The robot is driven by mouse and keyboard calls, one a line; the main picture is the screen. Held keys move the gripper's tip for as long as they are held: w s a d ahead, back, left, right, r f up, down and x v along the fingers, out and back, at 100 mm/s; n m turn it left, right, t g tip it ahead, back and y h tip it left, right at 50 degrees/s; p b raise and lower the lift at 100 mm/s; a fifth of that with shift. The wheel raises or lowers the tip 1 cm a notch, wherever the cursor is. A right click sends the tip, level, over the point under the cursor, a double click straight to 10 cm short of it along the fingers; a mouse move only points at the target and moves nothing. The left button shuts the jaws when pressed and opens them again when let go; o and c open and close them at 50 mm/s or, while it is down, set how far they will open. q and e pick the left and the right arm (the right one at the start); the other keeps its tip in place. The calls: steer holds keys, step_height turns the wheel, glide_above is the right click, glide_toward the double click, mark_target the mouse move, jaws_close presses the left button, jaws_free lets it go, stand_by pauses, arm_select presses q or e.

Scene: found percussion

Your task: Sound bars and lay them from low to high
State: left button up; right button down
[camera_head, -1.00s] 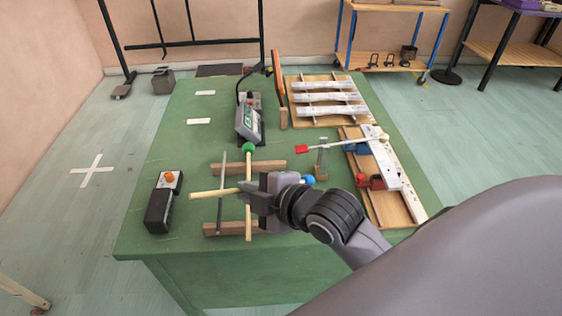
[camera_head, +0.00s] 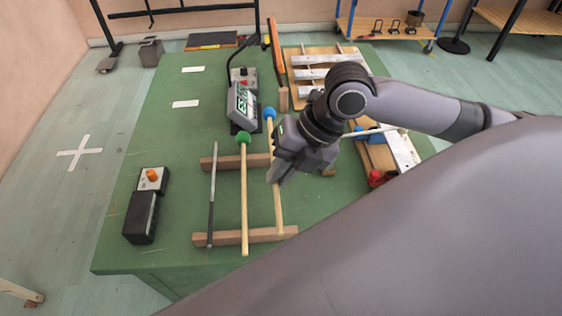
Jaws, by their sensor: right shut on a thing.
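My right gripper (camera_head: 277,174) is shut on the handle of the blue-headed mallet (camera_head: 276,205). The mallet lies lengthwise, its blue head (camera_head: 269,113) at the far end and its handle across two wooden rests (camera_head: 262,235). A green-headed mallet (camera_head: 244,190) and a thin dark rod (camera_head: 212,190) lie to its left on the same rests. Silvery bars (camera_head: 311,73) lie across a wooden frame (camera_head: 297,101) at the back right, partly hidden by my arm. Another pale bar (camera_head: 402,152) shows at the right. My left gripper is not in view.
A meter with green digits (camera_head: 242,105) stands beyond the rests. A black box with an orange knob (camera_head: 143,210) is at the left. Two white marks (camera_head: 185,103) lie on the green table (camera_head: 160,130). Its left side is mostly clear. My arm covers part of the right side.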

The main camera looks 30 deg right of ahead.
steer(key=shift+s+r, duration=0.1)
step_height(320, 180, down, 6)
steer(key=shift+r+b, duration=0.15)
steer(key=shift+b, duration=0.75)
steer(key=shift+f, duration=0.3)
steer(key=shift+f, duration=0.2)
steer(key=shift+f, duration=0.1)
stand_by(0.4)
